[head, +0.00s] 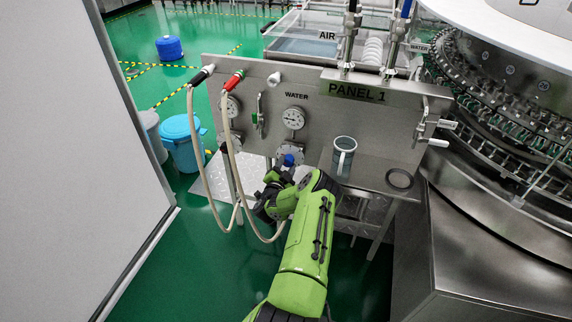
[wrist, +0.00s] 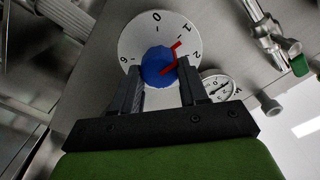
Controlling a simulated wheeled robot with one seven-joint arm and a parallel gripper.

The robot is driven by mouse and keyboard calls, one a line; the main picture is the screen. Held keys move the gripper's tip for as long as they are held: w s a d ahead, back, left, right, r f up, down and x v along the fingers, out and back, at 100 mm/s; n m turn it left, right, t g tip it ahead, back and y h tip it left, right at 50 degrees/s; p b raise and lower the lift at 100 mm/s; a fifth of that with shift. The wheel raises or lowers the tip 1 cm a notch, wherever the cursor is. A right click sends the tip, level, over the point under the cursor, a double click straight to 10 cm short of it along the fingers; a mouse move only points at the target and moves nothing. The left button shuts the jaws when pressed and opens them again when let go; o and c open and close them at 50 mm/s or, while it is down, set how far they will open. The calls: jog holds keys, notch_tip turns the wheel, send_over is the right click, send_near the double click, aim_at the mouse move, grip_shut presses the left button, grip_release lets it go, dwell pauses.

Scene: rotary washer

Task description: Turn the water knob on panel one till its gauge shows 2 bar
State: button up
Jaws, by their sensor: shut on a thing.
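The blue water knob (wrist: 156,64) sits in a white numbered dial (wrist: 136,36) in the wrist view. Its red pointer lies between the 1 and the 2. My gripper (wrist: 160,70) is shut on the knob, one finger on each side. In the head view the knob (head: 288,160) shows below the WATER label, with my gripper (head: 283,170) at it. The water gauge (head: 293,118) is just above the knob on panel one (head: 350,112). The gauge also shows at an angle in the wrist view (wrist: 218,87). Its needle is too small to read surely.
Hoses (head: 194,140) hang at the panel's left. Another gauge (head: 231,107) and a green-handled valve (head: 259,122) are left of the water gauge. The rotary washer (head: 500,100) stands at the right.

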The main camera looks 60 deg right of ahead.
jog(key=m, duration=0.3)
jog(key=shift+f+m, duration=0.15)
jog(key=shift+m, duration=1.85)
jog(key=o, duration=1.1)
jog(key=shift+c, duration=0.2)
jog(key=s+a+p, duration=0.2)
jog(key=a+p, duration=1.1)
jog(key=a, duration=0.2)
jog(key=shift+s+a+p, duration=0.25)
jog(key=shift+a+p, duration=0.05)
